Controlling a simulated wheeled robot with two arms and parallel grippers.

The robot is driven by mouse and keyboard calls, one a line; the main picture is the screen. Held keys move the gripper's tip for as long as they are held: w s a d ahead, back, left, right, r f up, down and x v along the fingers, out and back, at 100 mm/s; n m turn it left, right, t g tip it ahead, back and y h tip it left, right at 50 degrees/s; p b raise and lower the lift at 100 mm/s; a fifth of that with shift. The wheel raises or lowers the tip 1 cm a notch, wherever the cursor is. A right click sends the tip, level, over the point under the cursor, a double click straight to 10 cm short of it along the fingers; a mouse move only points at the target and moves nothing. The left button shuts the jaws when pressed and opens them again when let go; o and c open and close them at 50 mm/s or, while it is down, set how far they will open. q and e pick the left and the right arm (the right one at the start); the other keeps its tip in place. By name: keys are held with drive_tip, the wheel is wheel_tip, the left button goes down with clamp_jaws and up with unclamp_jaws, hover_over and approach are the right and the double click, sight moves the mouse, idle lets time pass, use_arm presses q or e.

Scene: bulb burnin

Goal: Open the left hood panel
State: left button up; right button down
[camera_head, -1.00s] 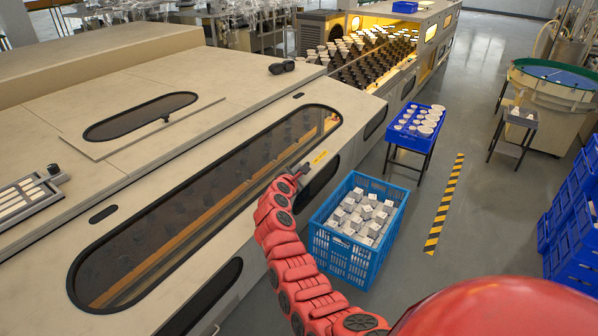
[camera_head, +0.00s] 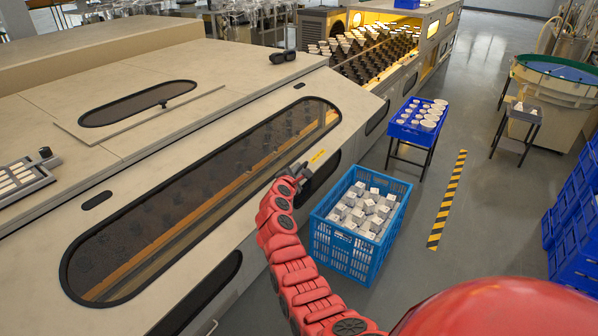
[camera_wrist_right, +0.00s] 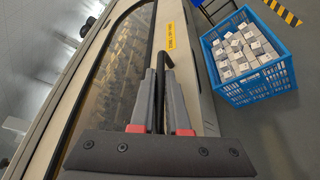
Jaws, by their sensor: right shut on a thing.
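The left hood panel (camera_head: 115,222) is a beige sloping panel with a long dark rounded window (camera_head: 190,210) on the big machine. It looks closed, lying flush with the surface around it. A dark bar handle (camera_wrist_right: 159,78) sits near its lower edge, beside a yellow label (camera_wrist_right: 171,42). My right gripper (camera_head: 299,172) is at this edge; in the wrist view its fingers (camera_wrist_right: 160,100) are shut on the handle, one on each side. The fingers hide part of the handle. My left gripper is not in view.
A blue crate (camera_head: 335,258) of white boxes stands on the floor right of my right arm. A blue tray (camera_head: 408,134) of white parts is on a stand behind it. Blue crates (camera_head: 577,240) are stacked at the far right. The floor around the striped tape (camera_head: 447,200) is clear.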

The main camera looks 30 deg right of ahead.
drive_tip(key=c, duration=0.9)
unclamp_jaws()
drive_tip(key=shift+s+a, duration=0.1)
drive_tip(key=shift+s+a+r, duration=0.1)
drive_tip(key=shift+s+a, duration=0.05)
drive_tip(key=shift+a, duration=0.05)
drive_tip(key=shift+b+v, duration=0.9)
drive_tip(key=shift+v, duration=7.45)
